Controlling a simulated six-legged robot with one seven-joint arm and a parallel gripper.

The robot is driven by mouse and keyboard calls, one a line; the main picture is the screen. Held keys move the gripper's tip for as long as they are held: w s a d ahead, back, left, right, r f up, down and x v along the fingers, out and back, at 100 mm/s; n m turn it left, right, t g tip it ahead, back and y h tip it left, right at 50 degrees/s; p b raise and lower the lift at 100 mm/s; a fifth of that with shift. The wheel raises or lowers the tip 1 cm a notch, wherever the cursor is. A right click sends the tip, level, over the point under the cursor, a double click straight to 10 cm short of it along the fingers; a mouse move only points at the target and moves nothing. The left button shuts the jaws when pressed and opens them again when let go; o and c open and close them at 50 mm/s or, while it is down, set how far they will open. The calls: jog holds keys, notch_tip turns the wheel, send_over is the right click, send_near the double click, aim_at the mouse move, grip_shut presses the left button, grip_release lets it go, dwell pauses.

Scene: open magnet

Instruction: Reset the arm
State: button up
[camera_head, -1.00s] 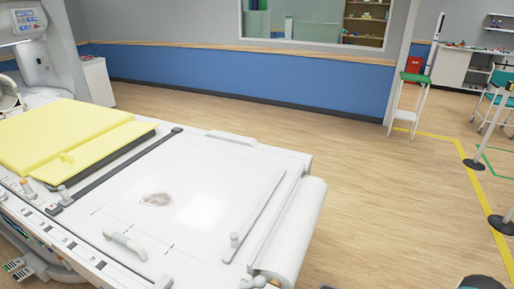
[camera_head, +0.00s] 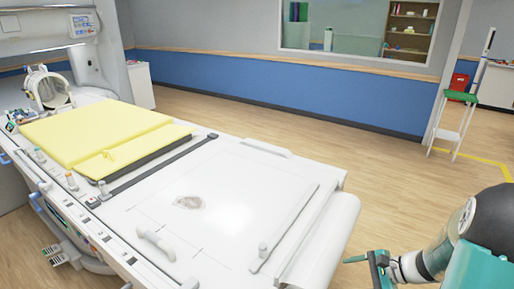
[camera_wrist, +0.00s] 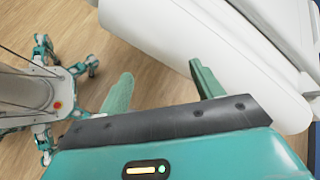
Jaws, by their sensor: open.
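My gripper (camera_head: 367,262) is at the lower right of the head view, with part of my arm behind it. It is beside the rounded end of the white patient table (camera_head: 237,200). In the wrist view, the two green fingers of my gripper (camera_wrist: 163,85) stand well apart with nothing between them. The white table end (camera_wrist: 190,45) lies beyond the fingers in that view. I cannot tell the exact gap between the gripper and the table.
A yellow pad (camera_head: 75,132) lies on the table's far part, near the scanner (camera_head: 50,45). A grey smudge (camera_head: 188,202) marks the tabletop. A white stand with a green step (camera_head: 458,97) is at the right. Wooden floor (camera_head: 380,165) is clear between table and blue wall.

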jog(key=s+a+r+n+h, duration=0.4)
jog(key=s+a+r+n, duration=0.2)
jog(key=r, duration=0.4)
jog(key=s+a+r+n+h, duration=0.5)
jog(key=s+a+r+n, duration=0.2)
jog(key=s+r+n, duration=0.2)
notch_tip(320, 180, up, 2)
jog(key=shift+s+r+n+t, duration=0.2)
jog(key=shift+s+n+t, duration=0.1)
jog(key=shift+s+t, duration=0.1)
